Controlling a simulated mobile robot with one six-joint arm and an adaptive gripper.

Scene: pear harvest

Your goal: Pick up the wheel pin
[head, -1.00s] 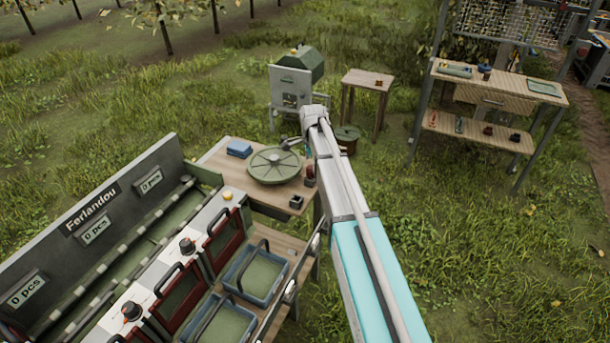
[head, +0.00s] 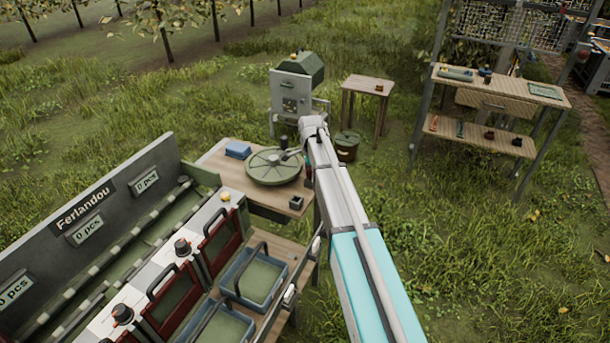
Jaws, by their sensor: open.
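The round green wheel (head: 270,168) lies flat on the wooden table at the end of the sorting bench. My gripper (head: 289,153) shows small and dark at the end of my arm, over the right back part of the wheel. It is open; my arm partly hides it. I cannot make out a wheel pin for sure. A small dark block (head: 296,202) stands near the table's front right corner. A dark reddish item (head: 309,176) at the table's right edge is partly behind my arm.
A blue box (head: 238,150) lies behind the wheel at the left. The grey sorting bench (head: 120,205) and blue crates (head: 255,275) stand at the lower left. A green-roofed machine (head: 292,95), small table (head: 367,84) and shelf rack (head: 500,85) stand beyond, on grass.

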